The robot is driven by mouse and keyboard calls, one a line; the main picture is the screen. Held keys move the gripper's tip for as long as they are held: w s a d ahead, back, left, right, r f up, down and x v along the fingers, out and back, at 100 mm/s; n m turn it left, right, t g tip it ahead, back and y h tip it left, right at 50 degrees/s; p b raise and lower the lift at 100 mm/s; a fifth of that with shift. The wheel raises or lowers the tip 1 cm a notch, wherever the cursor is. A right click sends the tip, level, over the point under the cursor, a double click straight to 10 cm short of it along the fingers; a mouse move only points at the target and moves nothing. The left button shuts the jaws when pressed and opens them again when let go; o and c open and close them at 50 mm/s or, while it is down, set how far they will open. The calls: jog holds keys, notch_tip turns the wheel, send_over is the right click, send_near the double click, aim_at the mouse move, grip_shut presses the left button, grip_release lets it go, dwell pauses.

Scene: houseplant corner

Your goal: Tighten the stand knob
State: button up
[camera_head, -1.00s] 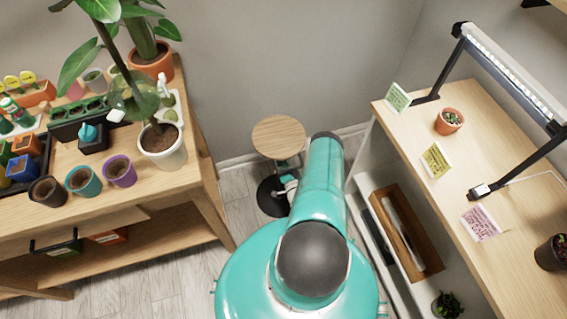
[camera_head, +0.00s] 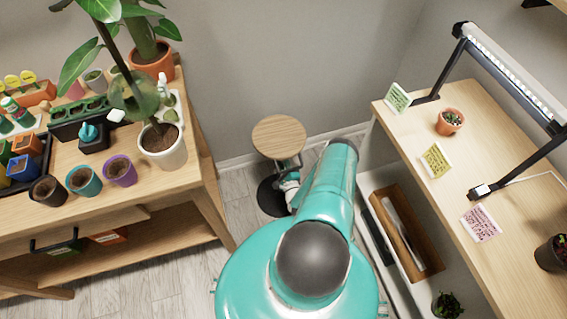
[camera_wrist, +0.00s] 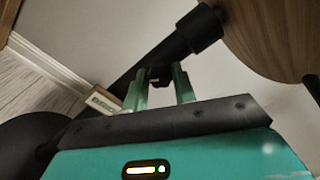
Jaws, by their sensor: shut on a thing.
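The plant stand has a round wooden top (camera_head: 279,136) and a black round base (camera_head: 269,197) on the floor between the two benches. In the wrist view its black pole (camera_wrist: 145,66) runs diagonally below the wooden top (camera_wrist: 272,38). A small dark knob (camera_wrist: 160,77) shows at the pole between the green fingers of my gripper (camera_wrist: 161,73). My gripper is shut on the knob, one finger on each side. The knob's far side is hidden. In the head view the gripper is small beside the pole, below the top, and the knob cannot be made out.
A wooden potting bench (camera_head: 110,213) with pots and plants stands on the left. A wooden shelf unit (camera_head: 455,185) with a lamp (camera_head: 510,75) stands on the right. A wooden tray (camera_head: 408,235) sits low in it. The wall is close behind the stand.

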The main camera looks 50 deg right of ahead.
jog(key=m, duration=0.5)
jog(key=shift+a, duration=0.15)
dwell(0.5)
jog(key=o, duration=1)
jog(key=shift+s, duration=0.15)
jog(key=v, duration=1.3)
jog(key=shift+s+a+r, duration=0.2)
jog(key=shift+a, duration=0.05)
